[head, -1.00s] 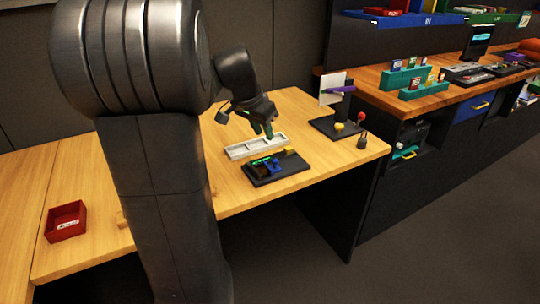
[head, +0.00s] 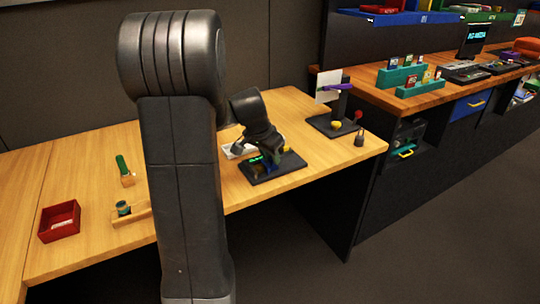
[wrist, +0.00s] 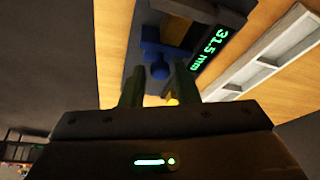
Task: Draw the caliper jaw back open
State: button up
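The caliper fixture is a dark base plate (head: 292,164) on the wooden table, partly hidden by my arm in the head view. In the wrist view its green readout (wrist: 209,52) shows 31.5 mm. A blue jaw with a rounded knob (wrist: 160,70) lies beside the readout. My gripper (wrist: 158,75) is open, with one green finger on each side of the blue knob and visible gaps between. A yellow part (wrist: 172,101) shows between the fingers. In the head view my gripper is low over the fixture, its fingertips hard to make out.
A white compartment tray (head: 232,153) lies right behind the fixture. A dark stand with a yellow knob (head: 336,126) is to the right. A red bin (head: 60,221), a green-handled piece (head: 123,166) and a wooden holder (head: 131,215) are on the left.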

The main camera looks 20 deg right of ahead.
jog(key=shift+c, duration=0.2)
grip_shut()
jog(key=shift+w+d, duration=0.1)
jog(key=shift+d, duration=0.75)
jog(key=shift+c, duration=0.6)
grip_release()
jog(key=shift+o, duration=0.8)
jog(key=shift+d, duration=0.1)
jog(key=p+v, duration=0.1)
jog(key=v, duration=1.3)
jog(key=shift+f, duration=0.15)
